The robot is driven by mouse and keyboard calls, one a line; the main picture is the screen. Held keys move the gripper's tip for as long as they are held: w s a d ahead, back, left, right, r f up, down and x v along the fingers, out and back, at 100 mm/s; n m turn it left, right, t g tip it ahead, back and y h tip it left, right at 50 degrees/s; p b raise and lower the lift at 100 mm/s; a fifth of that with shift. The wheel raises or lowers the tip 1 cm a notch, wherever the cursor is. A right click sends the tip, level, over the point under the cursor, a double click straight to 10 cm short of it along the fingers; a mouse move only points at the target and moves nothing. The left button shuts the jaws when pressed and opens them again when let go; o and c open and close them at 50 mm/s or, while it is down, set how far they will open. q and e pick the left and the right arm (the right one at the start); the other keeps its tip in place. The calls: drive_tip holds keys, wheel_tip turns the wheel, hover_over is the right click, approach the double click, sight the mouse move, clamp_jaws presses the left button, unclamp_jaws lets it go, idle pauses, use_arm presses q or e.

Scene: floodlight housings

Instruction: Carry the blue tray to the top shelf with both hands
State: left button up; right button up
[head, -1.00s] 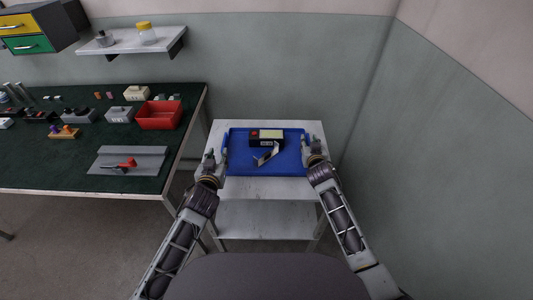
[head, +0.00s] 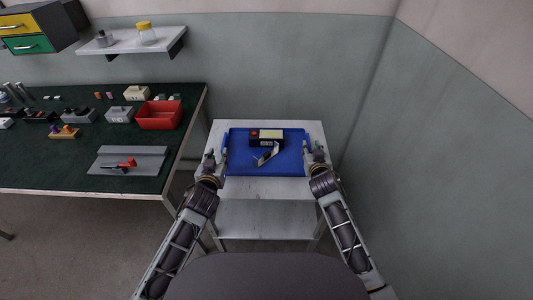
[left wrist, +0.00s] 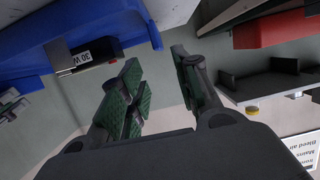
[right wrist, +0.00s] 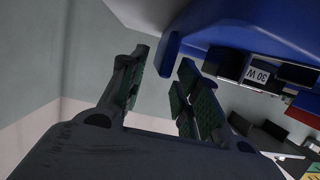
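The blue tray (head: 290,168) lies flat on the top of a pale cart. In the left wrist view, the left fingers (left wrist: 157,85) are open, with the tray's edge (left wrist: 150,22) just beyond the gap. In the right wrist view, the right fingers (right wrist: 160,82) are open, with the tray's edge piece (right wrist: 169,52) near their tips.
The cart (head: 268,188) has a lower shelf (head: 262,220). A green-topped bench (head: 60,170) at left holds a red bin (head: 158,115), a grey plate (head: 112,168) and small parts. A wall shelf (head: 125,41) carries a yellow-lidded jar (head: 146,33). A wall stands close at right.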

drive_tip(key=shift+v, duration=3.45)
